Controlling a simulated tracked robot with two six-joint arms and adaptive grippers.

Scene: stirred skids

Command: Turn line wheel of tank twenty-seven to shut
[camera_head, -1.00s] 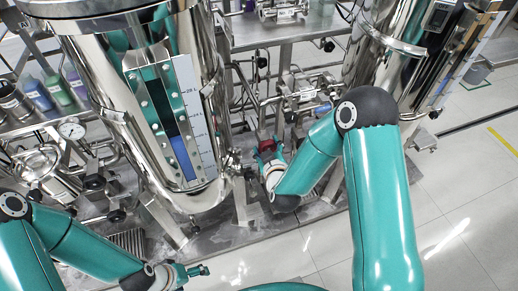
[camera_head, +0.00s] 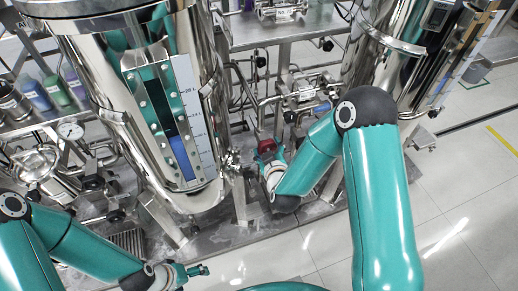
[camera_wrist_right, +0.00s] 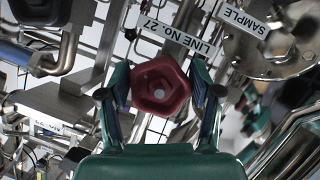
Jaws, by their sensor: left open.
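The line wheel is a dark red, five-sided handwheel (camera_wrist_right: 161,88) by the tag "LINE No. 27" (camera_wrist_right: 190,36) in the right wrist view. In the head view it is a small red spot (camera_head: 266,146) among the pipes right of the near tank. My left gripper (camera_head: 200,270) is open and empty at the lower left, low over the floor.
A steel tank with a level gauge (camera_head: 178,125) stands left of the wheel. Another tank (camera_head: 385,65) stands at the right. A "SAMPLE" tag (camera_wrist_right: 246,22) and a dark knob (camera_wrist_right: 40,10) are near the wheel. Pipes crowd it. The tiled floor (camera_head: 455,200) is clear at the right.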

